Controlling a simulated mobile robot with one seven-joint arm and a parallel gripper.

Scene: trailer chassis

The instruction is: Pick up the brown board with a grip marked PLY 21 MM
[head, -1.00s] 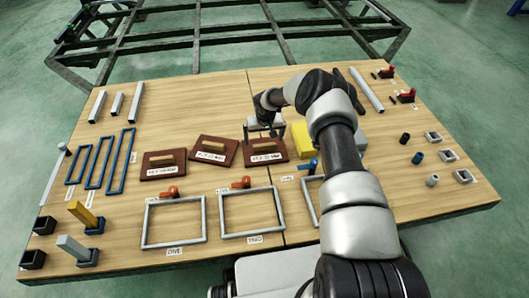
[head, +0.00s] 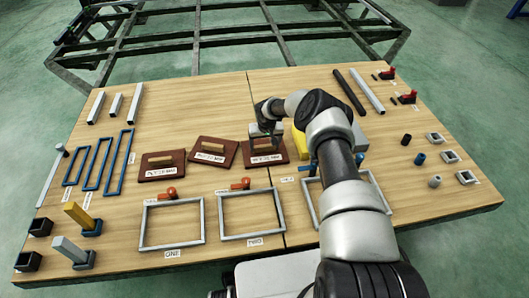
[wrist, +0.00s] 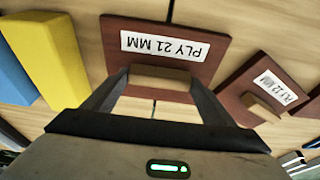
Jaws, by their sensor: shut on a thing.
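The brown board marked PLY 21 MM (wrist: 215,47) is upside down in the wrist view, with its white label beyond a light wooden grip (wrist: 160,78). In the head view it is the rightmost of three brown boards (head: 279,158), partly covered by my arm. My gripper (wrist: 159,76) is shut on the wooden grip, one finger at each end. It is also over that board in the head view (head: 267,139). The board looks level; I cannot tell whether it touches the table.
A board marked PLY 12 MM (wrist: 262,88) lies close beside it. A yellow block (wrist: 47,55) and a blue piece (wrist: 12,80) are on the other side. Grey frames (head: 172,223) lie along the near edge of the wooden table (head: 200,110). The table's far middle is clear.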

